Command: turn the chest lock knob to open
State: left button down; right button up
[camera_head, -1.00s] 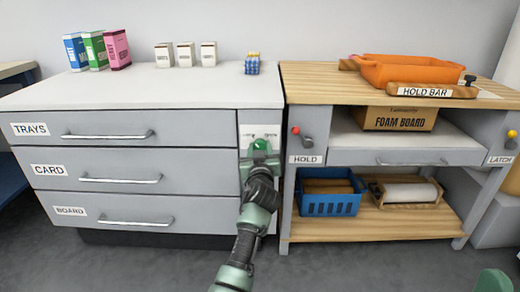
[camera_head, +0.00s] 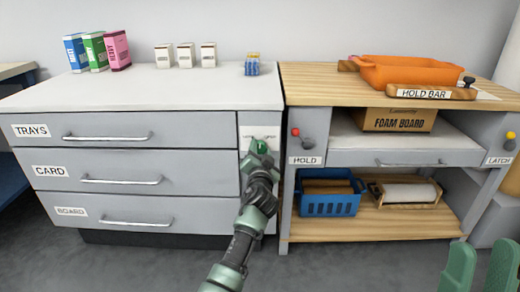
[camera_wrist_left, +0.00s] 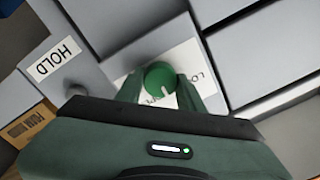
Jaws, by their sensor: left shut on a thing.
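The green lock knob (camera_head: 260,144) sits on a white label plate (camera_head: 250,131) at the top of the chest's narrow right panel. In the left wrist view the round knob (camera_wrist_left: 159,77) is between the two green fingers of my left gripper (camera_wrist_left: 160,90), which is shut on it. A white mark on the knob points down and right in that view, towards the partly hidden lettering. My left gripper (camera_head: 259,150) is tilted in the head view. My right gripper (camera_head: 480,268) is at the lower right, fingers apart and empty.
The grey chest (camera_head: 180,128) has drawers labelled TRAYS, CARD and BOARD. To its right stands a wooden-topped bench (camera_head: 320,85) with a red-topped HOLD lever (camera_head: 305,138) close to the left arm. A blue crate (camera_head: 329,205) is on its lower shelf.

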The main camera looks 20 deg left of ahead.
pick_arm(q)
jog(key=m+p, duration=0.1)
jog(key=m, duration=0.3)
jog(key=shift+r+m, duration=0.1)
jog(key=shift+m, duration=0.2)
jog(key=m+p, duration=0.1)
jog(key=m, duration=0.1)
jog(key=shift+m, duration=0.4)
jog(key=shift+m+p, duration=0.4)
jog(key=shift+m, duration=0.3)
pick_arm(e)
jog(key=w+a+f+g+h, duration=0.1)
jog(key=w+f+g+h, duration=0.1)
jog(key=w+f+g, duration=0.5)
jog(key=shift+w+a+f+g+h, duration=0.35)
jog(key=shift+w+f, duration=0.4)
jog(key=shift+w, duration=0.95)
pick_arm(q)
jog(key=c, duration=0.9)
grip_release()
